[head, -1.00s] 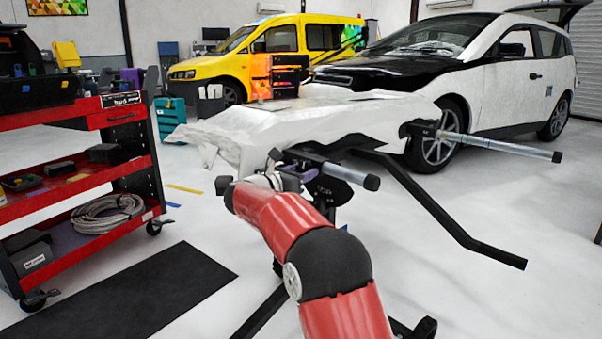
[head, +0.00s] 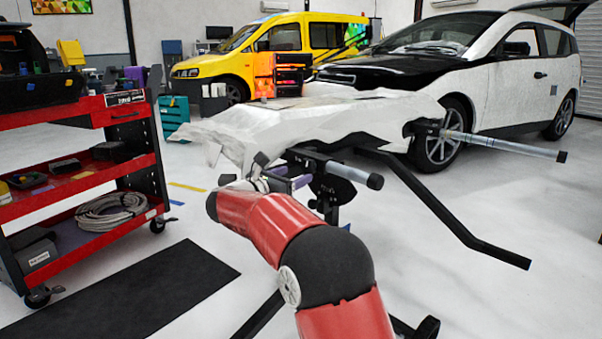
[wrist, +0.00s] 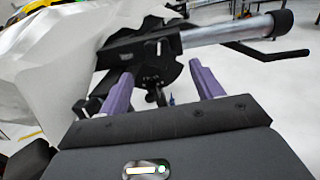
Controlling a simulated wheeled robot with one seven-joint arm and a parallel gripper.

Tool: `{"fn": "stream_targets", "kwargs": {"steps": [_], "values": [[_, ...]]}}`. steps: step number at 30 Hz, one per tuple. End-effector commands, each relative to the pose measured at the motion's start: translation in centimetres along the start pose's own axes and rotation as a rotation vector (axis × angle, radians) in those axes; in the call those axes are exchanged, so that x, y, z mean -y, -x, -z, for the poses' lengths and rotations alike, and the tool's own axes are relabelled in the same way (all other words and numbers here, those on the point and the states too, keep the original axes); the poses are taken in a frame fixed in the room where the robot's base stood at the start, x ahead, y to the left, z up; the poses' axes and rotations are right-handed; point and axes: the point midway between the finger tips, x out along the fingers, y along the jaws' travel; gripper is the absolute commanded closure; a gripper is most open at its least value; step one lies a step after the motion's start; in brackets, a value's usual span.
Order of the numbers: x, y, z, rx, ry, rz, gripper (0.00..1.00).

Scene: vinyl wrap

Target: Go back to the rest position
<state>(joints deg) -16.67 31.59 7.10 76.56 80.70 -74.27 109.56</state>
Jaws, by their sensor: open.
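My red and black arm reaches from the bottom of the head view toward the stand that bears a white-wrapped car panel (head: 290,125). My gripper (wrist: 158,75) shows in the wrist view with its two purple fingers spread apart and nothing between them. In the head view the gripper (head: 288,184) is partly hidden behind my own wrist, close to the near edge of the panel. Beyond the fingers in the wrist view are the stand's black clamp (wrist: 145,55) and a grey tube (wrist: 230,32).
A red tool cart (head: 85,210) stands at the left, with a black mat (head: 125,295) on the floor before it. The stand's tubes (head: 510,145) and black leg (head: 450,220) stick out to the right. A white car (head: 500,85) and yellow van (head: 270,45) are behind. Floor at right is clear.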

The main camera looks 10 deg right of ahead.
Motion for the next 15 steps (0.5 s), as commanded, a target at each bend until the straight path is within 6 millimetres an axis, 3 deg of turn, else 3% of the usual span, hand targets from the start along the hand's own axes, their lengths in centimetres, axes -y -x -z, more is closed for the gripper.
{"fn": "stream_targets", "kwargs": {"steps": [6, 15], "values": [[0.0, 2.2, 0.0, 0.000, 0.000, 0.000, 0.35], [0.0, 2.4, 0.0, 0.000, 0.000, 0.000, 0.35]]}}
